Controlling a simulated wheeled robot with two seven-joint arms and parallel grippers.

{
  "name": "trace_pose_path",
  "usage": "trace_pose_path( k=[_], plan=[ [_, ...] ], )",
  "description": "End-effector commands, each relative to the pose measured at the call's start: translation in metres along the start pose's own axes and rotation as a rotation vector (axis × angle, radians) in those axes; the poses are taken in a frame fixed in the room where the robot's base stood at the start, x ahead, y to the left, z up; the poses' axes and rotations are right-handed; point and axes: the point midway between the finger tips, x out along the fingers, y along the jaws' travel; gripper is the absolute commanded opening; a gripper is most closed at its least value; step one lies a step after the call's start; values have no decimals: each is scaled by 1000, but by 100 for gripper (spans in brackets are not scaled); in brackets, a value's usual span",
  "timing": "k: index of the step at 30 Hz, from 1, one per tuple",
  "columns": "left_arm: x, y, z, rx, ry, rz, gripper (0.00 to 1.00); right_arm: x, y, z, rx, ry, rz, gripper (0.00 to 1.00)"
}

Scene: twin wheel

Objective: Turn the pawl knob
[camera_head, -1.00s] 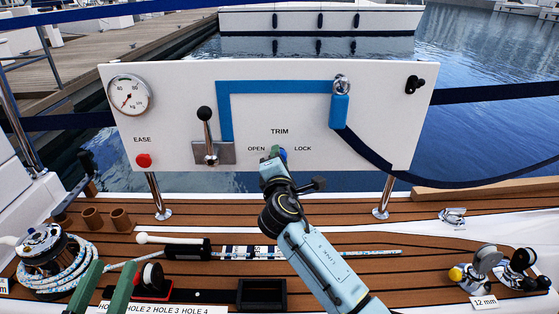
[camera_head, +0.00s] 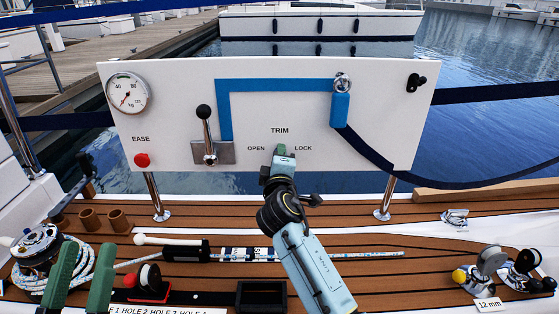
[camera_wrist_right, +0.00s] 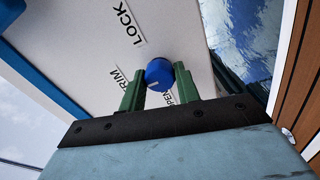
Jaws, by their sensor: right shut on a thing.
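The blue pawl knob (camera_wrist_right: 159,74) is on the white panel (camera_head: 380,110), between the OPEN and LOCK labels under TRIM. In the right wrist view it sits between the two green fingers of my right gripper (camera_wrist_right: 160,82), which is shut on it. A short pale mark shows on its face. In the head view my right gripper (camera_head: 284,150) reaches up to the panel and hides the knob. My left gripper (camera_head: 86,248) is at the lower left, its green fingers apart and empty, in front of the rope winch (camera_head: 38,244).
The panel also carries a gauge (camera_head: 128,93), a red EASE button (camera_head: 142,160), a black-knobbed lever (camera_head: 204,113) and a blue strip (camera_head: 280,86). A black open box (camera_head: 262,296), a striped rope (camera_head: 345,255) and blocks (camera_head: 488,262) lie on the teak deck.

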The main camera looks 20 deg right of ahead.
Motion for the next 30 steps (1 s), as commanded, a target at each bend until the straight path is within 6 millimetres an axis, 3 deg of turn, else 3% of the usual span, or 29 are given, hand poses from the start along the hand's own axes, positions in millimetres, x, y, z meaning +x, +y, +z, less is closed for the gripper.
trace_pose_path(
  k=[13,14,18,30],
  plan=[
    [0,0,0,0,5,0,36,0,-1,0,10,0,-2,9],
    [0,0,0,0,5,0,36,0,-1,0,10,0,-2,35],
    [0,0,0,-1,5,0,36,0,-1,0,9,0,-2,53],
    [1,0,1,0,-14,-1,36,-5,0,0,9,0,-1,54]
  ],
)
